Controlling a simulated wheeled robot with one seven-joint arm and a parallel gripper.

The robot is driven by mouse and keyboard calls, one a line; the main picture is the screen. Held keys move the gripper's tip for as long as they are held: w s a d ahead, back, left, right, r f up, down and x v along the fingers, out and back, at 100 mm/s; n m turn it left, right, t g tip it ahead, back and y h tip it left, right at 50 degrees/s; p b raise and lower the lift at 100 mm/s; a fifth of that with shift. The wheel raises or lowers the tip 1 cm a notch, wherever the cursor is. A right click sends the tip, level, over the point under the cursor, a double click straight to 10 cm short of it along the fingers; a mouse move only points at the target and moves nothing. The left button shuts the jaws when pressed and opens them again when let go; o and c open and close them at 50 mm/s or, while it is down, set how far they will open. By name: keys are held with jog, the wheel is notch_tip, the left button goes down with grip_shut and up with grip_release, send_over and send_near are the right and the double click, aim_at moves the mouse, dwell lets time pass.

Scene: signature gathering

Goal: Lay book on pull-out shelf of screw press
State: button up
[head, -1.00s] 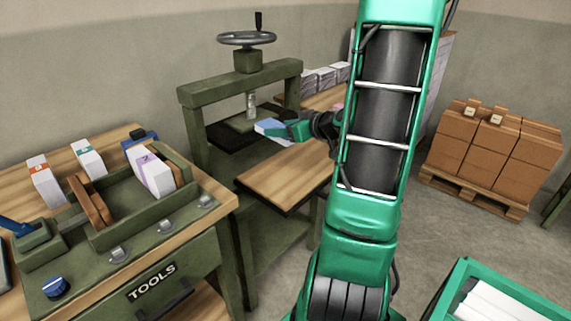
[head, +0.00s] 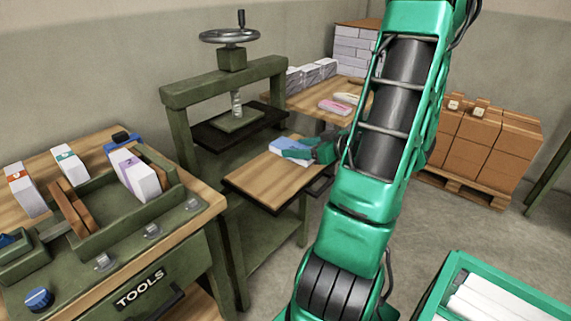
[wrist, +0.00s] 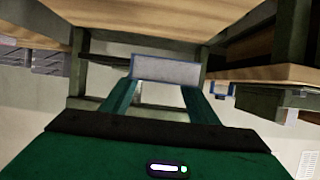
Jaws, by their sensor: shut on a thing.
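The green screw press (head: 175,135) stands at the back with a grey handwheel on top. Its wooden pull-out shelf (head: 250,186) sticks out at the front, bare on its left and front parts. My gripper (head: 296,150) is shut on a book (head: 287,153) with a blue and white cover, over the right back part of the shelf. I cannot tell whether the book touches the shelf. In the wrist view, which looks upside down, the book (wrist: 166,71) sits between the two green fingers. The shelf's wood (wrist: 140,14) fills the top edge there.
A green workbench (head: 190,262) at left holds a tray with several white books. A wooden table (head: 305,99) with paper stacks stands behind the press. Brown cartons (head: 490,140) on a pallet and a green crate (head: 440,290) are at right.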

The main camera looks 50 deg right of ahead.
send_over(289, 165)
notch_tip(289, 165, down, 7)
jog(key=shift+d, duration=0.1)
jog(key=shift+f, duration=2)
jog(key=o, duration=1.1)
jog(key=shift+f, duration=0.15)
jog(key=shift+o, duration=0.2)
